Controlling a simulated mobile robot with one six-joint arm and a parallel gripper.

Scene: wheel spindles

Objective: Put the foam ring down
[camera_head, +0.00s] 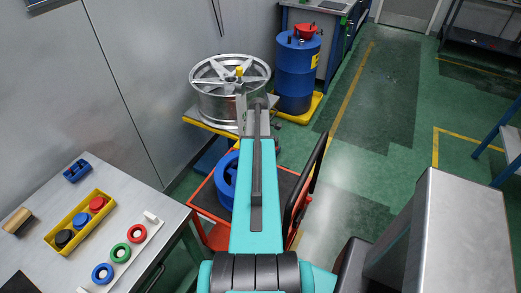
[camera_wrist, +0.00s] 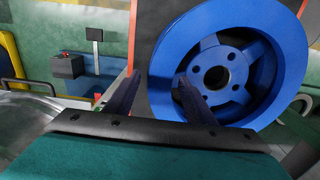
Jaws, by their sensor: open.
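My gripper (camera_wrist: 160,80) is open and empty in the wrist view, its two dark fingers apart. A large blue spoked wheel (camera_wrist: 290,60) is behind and right of the fingers, and it also shows in the head view (camera_head: 224,184), partly hidden by my arm. My gripper (camera_head: 253,108) is near the front of a silver spoked wheel (camera_head: 205,92) in the head view. A red ring (camera_head: 136,233), a green ring (camera_head: 121,252) and a blue ring (camera_head: 102,273) lie in a row at the left. I cannot tell which object is the foam ring.
A grey workbench (camera_head: 150,195) at left carries a yellow tray (camera_head: 55,235) with round pieces and a blue holder (camera_head: 77,171). A red cart (camera_head: 203,197) bears the blue wheel. A blue drum (camera_head: 296,75) stands beyond. Green floor (camera_head: 385,110) is clear at right.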

